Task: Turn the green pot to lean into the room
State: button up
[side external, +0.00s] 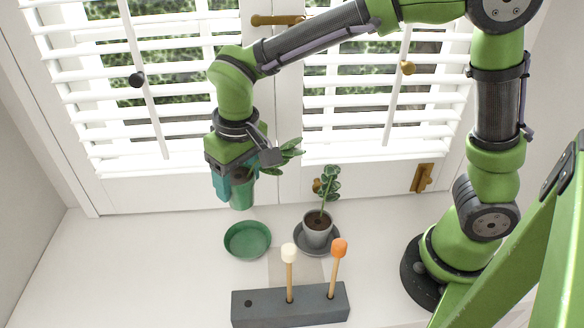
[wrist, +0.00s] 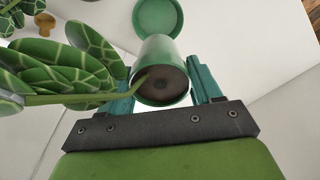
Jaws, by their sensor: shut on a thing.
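The green pot (side external: 242,194) is held in my gripper (side external: 232,188), raised above the white sill. Its plant (side external: 281,155) leans out to the right in the side view. In the wrist view the teal fingers of my gripper (wrist: 164,84) are on both sides of the green pot (wrist: 163,52), and its dark soil faces the camera. Its patterned leaves (wrist: 66,72) spread to the left on a bent stem. The green saucer (side external: 247,241) is empty on the sill, below the pot, and also shows in the wrist view (wrist: 158,16).
A grey pot (side external: 316,234) with an upright plant stands on a grey saucer to the right. In front, a grey block (side external: 313,308) holds two sticks, one white-tipped (side external: 289,253), one orange-tipped (side external: 339,248). White shutters (side external: 120,120) stand behind. The sill's left is clear.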

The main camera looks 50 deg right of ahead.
aim_at(243, 199)
jog(key=shift+m, duration=0.8)
jog(key=f, duration=0.5)
jog(key=shift+s, duration=0.3)
jog(key=f+m, duration=0.1)
jog(key=m, duration=0.1)
jog(key=f+m, duration=0.3)
jog(key=m, duration=0.1)
jog(key=shift+w+f+h, duration=0.2)
jog(key=shift+w+h, duration=0.1)
jog(key=shift+h, duration=0.1)
jog(key=shift+f, duration=1.45)
jog(key=o, duration=1.5)
